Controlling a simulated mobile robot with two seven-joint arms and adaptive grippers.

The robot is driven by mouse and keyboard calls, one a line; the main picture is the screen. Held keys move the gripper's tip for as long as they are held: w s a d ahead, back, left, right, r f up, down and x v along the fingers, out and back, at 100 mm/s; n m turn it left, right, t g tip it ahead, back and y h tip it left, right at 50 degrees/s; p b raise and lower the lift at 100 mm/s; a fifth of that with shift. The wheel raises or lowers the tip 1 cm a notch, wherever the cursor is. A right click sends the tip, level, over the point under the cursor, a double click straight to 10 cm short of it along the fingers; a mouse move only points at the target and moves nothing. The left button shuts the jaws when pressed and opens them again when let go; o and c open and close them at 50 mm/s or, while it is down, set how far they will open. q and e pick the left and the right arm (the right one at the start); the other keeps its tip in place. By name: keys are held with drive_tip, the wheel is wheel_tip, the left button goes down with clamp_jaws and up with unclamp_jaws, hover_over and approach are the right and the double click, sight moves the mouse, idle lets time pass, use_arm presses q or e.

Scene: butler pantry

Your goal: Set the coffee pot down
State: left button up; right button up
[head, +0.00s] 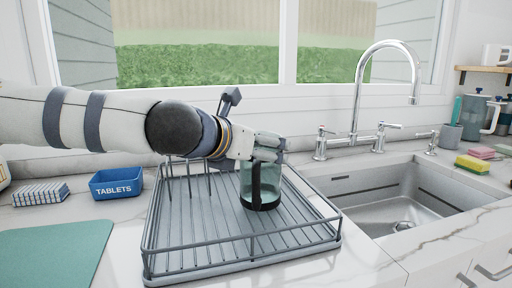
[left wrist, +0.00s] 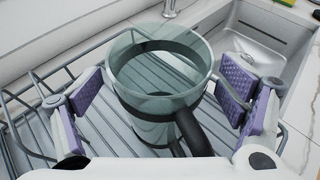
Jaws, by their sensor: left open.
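The coffee pot (head: 260,190) is a greenish clear glass vessel with a black band and black handle. It stands upright in the dish rack (head: 152,245), right of the rack's middle. In the left wrist view the coffee pot (left wrist: 150,85) is seen from above, its open rim towards the camera and its handle pointing to the lower right. My left gripper (left wrist: 162,95) is open, with purple-padded fingers on both sides of the pot and gaps between pads and glass. In the head view my left gripper (head: 262,150) is at the pot's top and hides part of it. My right gripper is not in view.
A sink (head: 400,200) with a tall chrome faucet (head: 358,90) lies right of the rack. A blue tablets box (head: 116,184), a patterned box (head: 40,194) and a green mat (head: 60,250) are on the left counter. Sponges (head: 472,164) lie at the far right.

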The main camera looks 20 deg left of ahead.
use_arm(q)
drive_tip(key=p+v, duration=0.2)
drive_tip(key=v, duration=1)
drive_tip(key=shift+r+p, duration=0.25)
drive_tip(key=shift+p, duration=0.05)
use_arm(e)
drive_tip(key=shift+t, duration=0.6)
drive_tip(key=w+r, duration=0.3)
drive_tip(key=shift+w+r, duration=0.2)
